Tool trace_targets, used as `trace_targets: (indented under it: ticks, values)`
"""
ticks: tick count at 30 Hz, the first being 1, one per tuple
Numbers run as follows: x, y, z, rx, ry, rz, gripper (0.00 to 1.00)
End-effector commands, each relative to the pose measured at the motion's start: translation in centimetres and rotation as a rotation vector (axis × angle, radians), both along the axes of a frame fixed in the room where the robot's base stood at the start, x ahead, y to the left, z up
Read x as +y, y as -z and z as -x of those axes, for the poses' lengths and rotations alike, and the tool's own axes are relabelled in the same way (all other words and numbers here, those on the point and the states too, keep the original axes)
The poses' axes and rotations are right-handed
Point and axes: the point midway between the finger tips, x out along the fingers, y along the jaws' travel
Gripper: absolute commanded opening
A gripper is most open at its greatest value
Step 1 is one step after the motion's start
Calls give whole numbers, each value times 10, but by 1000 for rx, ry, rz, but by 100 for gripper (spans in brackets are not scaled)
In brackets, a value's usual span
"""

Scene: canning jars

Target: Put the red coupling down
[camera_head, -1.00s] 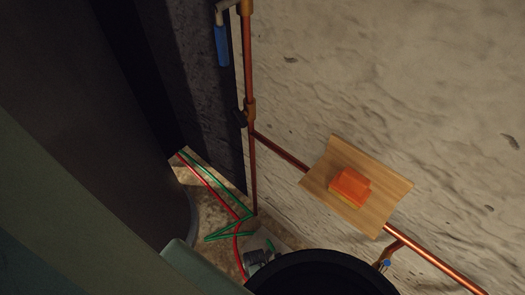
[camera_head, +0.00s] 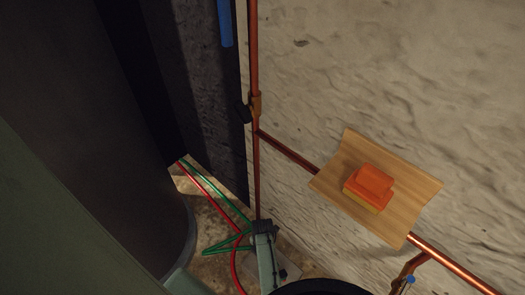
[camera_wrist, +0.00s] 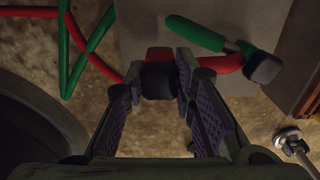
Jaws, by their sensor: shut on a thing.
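My gripper (camera_wrist: 160,88) shows in the wrist view, with a purple-padded finger on each side. It is shut on the red coupling (camera_wrist: 159,54), a short piece with a red far end and a dark near part between the fingertips. The coupling is over or in front of a pale grey block; I cannot tell whether it touches anything. In the head view my gripper (camera_head: 263,235) shows small at the lower centre, near the wall's foot, and the coupling cannot be made out there.
A wooden shelf (camera_head: 412,205) bears an orange block (camera_head: 370,183). Copper pipes (camera_head: 256,60) run along the rough wall.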

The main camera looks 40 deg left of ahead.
Motion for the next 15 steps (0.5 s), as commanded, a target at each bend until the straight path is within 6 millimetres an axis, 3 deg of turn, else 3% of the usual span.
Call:
trace_targets:
  ticks: [1, 3, 15]
  values:
    - [0, 16, 0, 0, 0, -1, 0]
    - [1, 22, 0, -1, 0, -1, 0]
    - [0, 24, 0, -1, 1, -1, 0]
